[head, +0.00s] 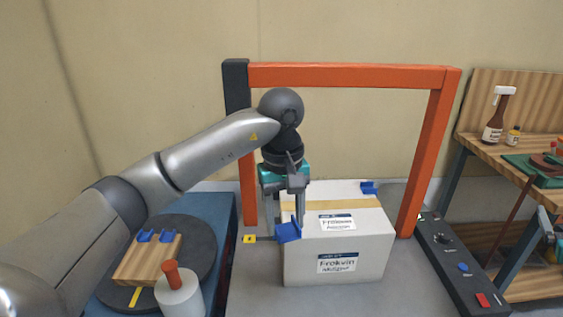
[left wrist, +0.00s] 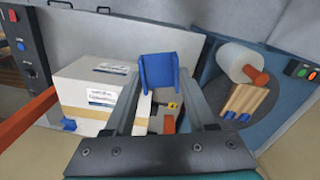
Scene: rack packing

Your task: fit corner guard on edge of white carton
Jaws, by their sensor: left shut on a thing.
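The white carton (head: 355,255) stands upright on the grey surface under the orange frame, with tan tape and labels. My left gripper (head: 297,222) is shut on a blue corner guard (head: 288,232) at the carton's near left top corner. In the left wrist view the held corner guard (left wrist: 159,71) sits between the fingertips, beside the carton (left wrist: 92,88); I cannot tell whether it touches. Another blue guard (head: 369,187) is on the carton's far right top corner. My right gripper is not in view.
Two more blue guards (head: 156,236) lie on a wooden block (head: 148,260) on the dark round turntable (head: 197,232) at left, near a white roll with a red handle (head: 178,292). The orange frame (head: 428,150) arches over the carton. A control panel (head: 460,265) lies at right.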

